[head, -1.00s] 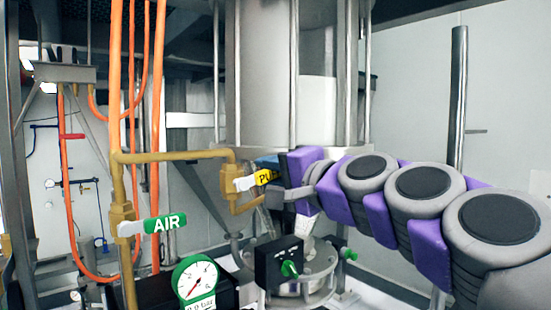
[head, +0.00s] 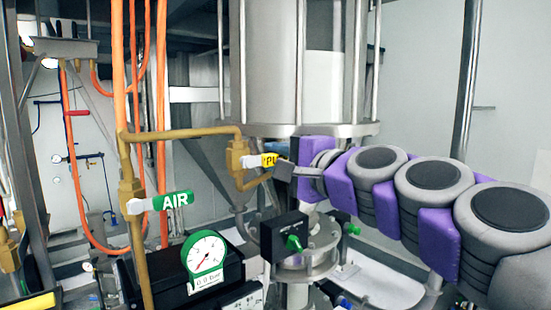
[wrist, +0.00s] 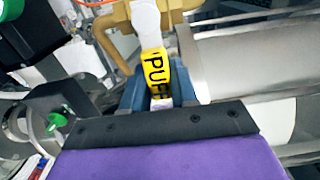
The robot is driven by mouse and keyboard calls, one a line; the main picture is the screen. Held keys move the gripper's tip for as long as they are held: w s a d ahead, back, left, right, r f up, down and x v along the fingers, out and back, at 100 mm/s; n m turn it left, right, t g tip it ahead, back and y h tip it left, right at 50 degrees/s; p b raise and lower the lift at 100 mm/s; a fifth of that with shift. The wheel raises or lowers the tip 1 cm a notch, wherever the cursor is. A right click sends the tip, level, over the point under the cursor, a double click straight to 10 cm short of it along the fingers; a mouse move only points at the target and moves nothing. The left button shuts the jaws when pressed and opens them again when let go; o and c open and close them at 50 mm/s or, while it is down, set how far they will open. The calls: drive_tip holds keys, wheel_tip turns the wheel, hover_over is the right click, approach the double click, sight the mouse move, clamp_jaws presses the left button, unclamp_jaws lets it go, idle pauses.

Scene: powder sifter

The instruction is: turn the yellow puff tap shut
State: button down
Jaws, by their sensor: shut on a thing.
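The yellow puff tap (head: 269,160) has a white lever with a yellow sleeve lettered PUFF. It sits on a brass valve at the right end of a brass pipe, and the lever points right, roughly level. My gripper (head: 284,169) is at the outer end of the lever, shut on it. In the wrist view the yellow sleeve (wrist: 154,70) lies between the blue fingers of my gripper (wrist: 157,92), and the lettering runs along the lever. The sleeve's far end is partly hidden by the fingers.
A green AIR tap (head: 174,201) is on the brass pipe to the left. A gauge (head: 205,254) and a black box with a green knob (head: 285,240) stand below. The large steel vessel (head: 270,70) is above and behind my gripper. Orange hoses hang at left.

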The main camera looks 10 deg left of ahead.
drive_tip(key=c, duration=1.3)
unclamp_jaws()
drive_tip(key=shift+f, duration=0.2)
drive_tip(key=o, duration=0.3)
drive_tip(key=shift+w+d, duration=0.15)
drive_tip(key=shift+w, duration=0.05)
drive_tip(key=shift+o, duration=0.2)
drive_tip(key=shift+s+r, duration=0.1)
drive_tip(key=shift+s+d, duration=0.1)
drive_tip(key=shift+d, duration=0.1)
drive_tip(key=b+v, duration=0.3)
drive_tip(key=v, duration=1.3)
drive_tip(key=shift+s+d, duration=0.2)
drive_tip(key=shift+d, duration=0.2)
